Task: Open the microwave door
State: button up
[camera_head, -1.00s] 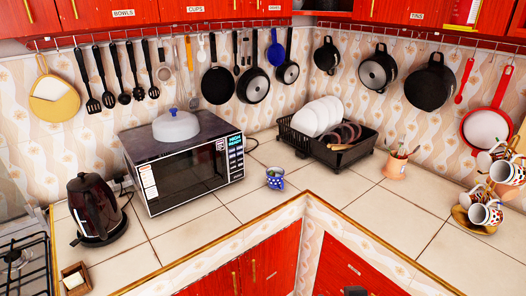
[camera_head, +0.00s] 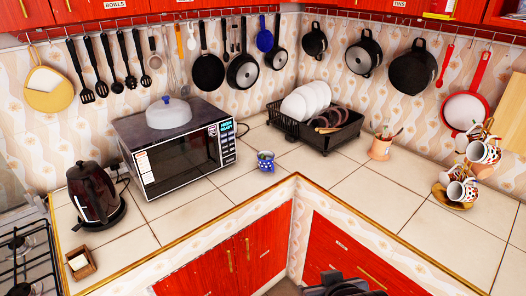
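The microwave (camera_head: 174,153) stands on the counter left of the corner. It has a dark glass door with a pale frame, and a control panel (camera_head: 227,143) with lit buttons on its right side. The door is shut flush with the body. A dark part of my arm, perhaps my gripper (camera_head: 345,285), shows at the bottom edge, low in front of the red cabinets and well apart from the microwave. Its fingers cannot be made out.
A black dish rack (camera_head: 318,134) is in the corner. Mugs hang on a stand (camera_head: 462,187) at right. The counter in front of the microwave is mostly clear.

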aim_at(209, 132)
jog(key=i+j+u, duration=0.1)
jog(key=i+j, duration=1.05)
jog(key=j, duration=0.05)
